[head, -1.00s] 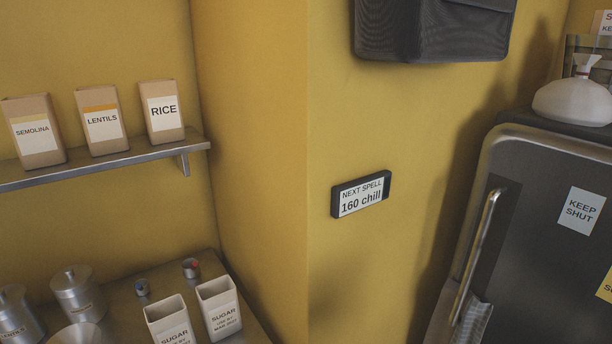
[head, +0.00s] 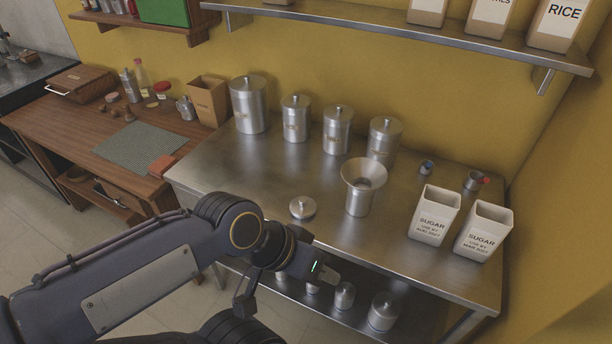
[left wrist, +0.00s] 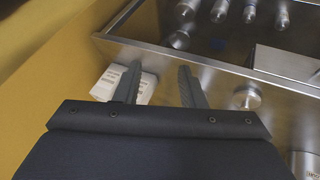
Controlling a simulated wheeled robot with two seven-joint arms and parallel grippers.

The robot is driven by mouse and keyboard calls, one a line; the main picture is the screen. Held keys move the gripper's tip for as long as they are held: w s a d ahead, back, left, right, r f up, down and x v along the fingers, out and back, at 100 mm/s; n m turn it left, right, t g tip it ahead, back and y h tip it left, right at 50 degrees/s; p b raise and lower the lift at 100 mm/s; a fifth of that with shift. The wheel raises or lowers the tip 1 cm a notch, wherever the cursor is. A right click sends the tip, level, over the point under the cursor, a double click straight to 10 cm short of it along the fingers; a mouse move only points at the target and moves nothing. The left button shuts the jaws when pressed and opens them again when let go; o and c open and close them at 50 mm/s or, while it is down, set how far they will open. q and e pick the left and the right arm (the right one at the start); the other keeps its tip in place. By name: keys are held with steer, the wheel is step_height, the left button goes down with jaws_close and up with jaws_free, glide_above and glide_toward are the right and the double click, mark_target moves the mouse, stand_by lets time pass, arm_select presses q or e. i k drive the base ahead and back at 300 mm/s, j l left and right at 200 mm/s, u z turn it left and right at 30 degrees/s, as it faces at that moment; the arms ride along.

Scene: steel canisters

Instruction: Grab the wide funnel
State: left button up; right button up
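The wide funnel (head: 365,173) is steel with a broad flared mouth. It sits mouth-up in the top of an open steel canister (head: 359,203) on the steel table; its spout is hidden. My left gripper (head: 325,281) is at the table's front edge, nearer to me than the funnel and apart from it. In the left wrist view, the two fingers of my left gripper (left wrist: 160,76) stand apart with nothing held between them. I cannot pick out the funnel in that view. My right gripper is not in view.
A loose lid (head: 302,207) lies left of the funnel. Several lidded canisters (head: 338,131) stand behind it. Two open white sugar boxes (head: 434,216) stand to the right, with two small steel items (head: 474,181) behind. The steel table (head: 240,168) has bare space on its left.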

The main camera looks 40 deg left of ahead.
mark_target(372, 173)
steer(key=u, duration=1)
